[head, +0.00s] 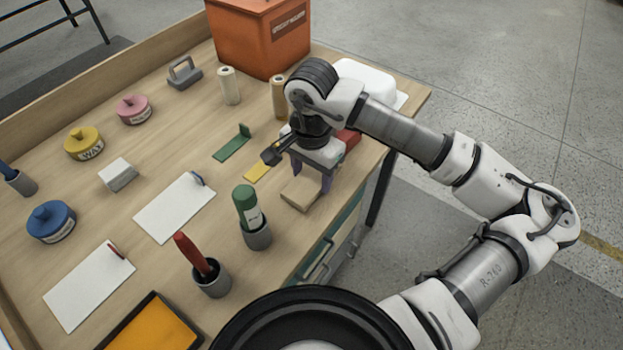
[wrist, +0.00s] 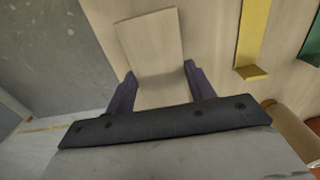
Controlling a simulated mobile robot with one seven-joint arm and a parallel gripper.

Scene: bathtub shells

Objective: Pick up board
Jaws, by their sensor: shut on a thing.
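The board (head: 300,194) is a small, pale wooden rectangle near the right front edge of the workbench. In the wrist view the board (wrist: 149,45) extends away from me between the two dark purple fingers. My gripper (head: 312,180) points down over the board, and its fingers are shut on the board's sides. In the wrist view my gripper (wrist: 160,85) has one finger on each side of the board. The board's near end is partly hidden by the gripper body. I cannot tell whether the board is clear of the bench top.
A yellow piece (head: 257,172) and a green piece (head: 232,148) lie to the left. A green-handled tool in a grey cup (head: 257,236) stands in front. An orange box (head: 258,40) is at the back. The bench edge drops off close to the board.

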